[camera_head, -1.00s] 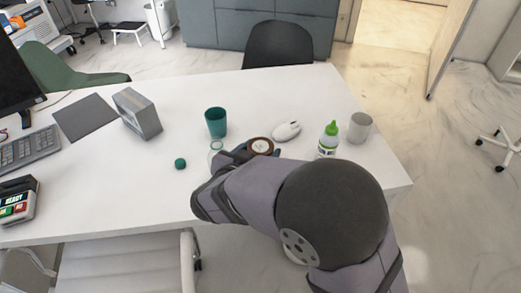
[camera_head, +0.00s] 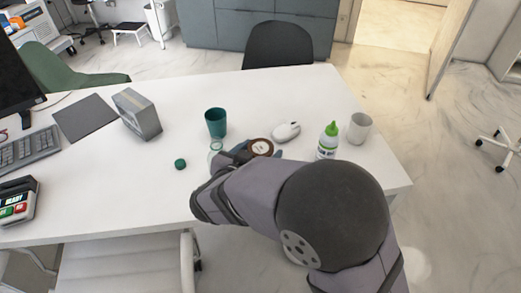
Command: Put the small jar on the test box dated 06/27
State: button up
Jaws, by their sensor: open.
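A grey box (camera_head: 138,113), possibly the test box, stands on the white desk left of the middle; no date is legible. A small clear jar with a green rim (camera_head: 216,147) stands beside my arm, partly hidden by it. A brown round-topped item with a pale label (camera_head: 261,147) is right at my gripper; I cannot tell which of the two is the small jar. My gripper (camera_head: 242,152) is open, low over the desk, and mostly hidden behind my own arm. Whether its fingers touch the brown item cannot be seen.
A teal cup (camera_head: 216,122) stands just behind the clear jar, and a green cap (camera_head: 180,164) lies left. A white mouse (camera_head: 286,131), a green-capped bottle (camera_head: 328,141) and a white cup (camera_head: 360,128) are to the right.

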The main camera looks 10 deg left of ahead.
jog(key=b+v, duration=0.2)
jog(key=v, duration=1)
jog(key=shift+w+d, duration=0.1)
jog(key=d+f+g, duration=0.1)
jog(key=d, duration=0.2)
jog(key=w+d+f+g+h, duration=0.1)
jog(key=d, duration=0.2)
jog(key=w+d+f+g+h, duration=0.1)
jog(key=d+f, duration=0.1)
jog(key=shift+d, duration=0.4)
jog(key=s+d+f+g+y, duration=0.1)
jog(key=s+d+f+g, duration=0.2)
jog(key=d, duration=0.3)
jog(key=s+d+f+n+g+y, duration=0.1)
jog(key=s+d+f+g+y, duration=0.1)
jog(key=s+d+f+g, duration=0.2)
jog(key=s+d+f+n+g+y, duration=0.1)
jog(key=s+d+f+g, duration=0.2)
jog(key=d, duration=0.7)
jog(key=shift+s+f+y, duration=0.3)
jog(key=shift+s+f, duration=0.05)
jog(key=shift+f, duration=0.8)
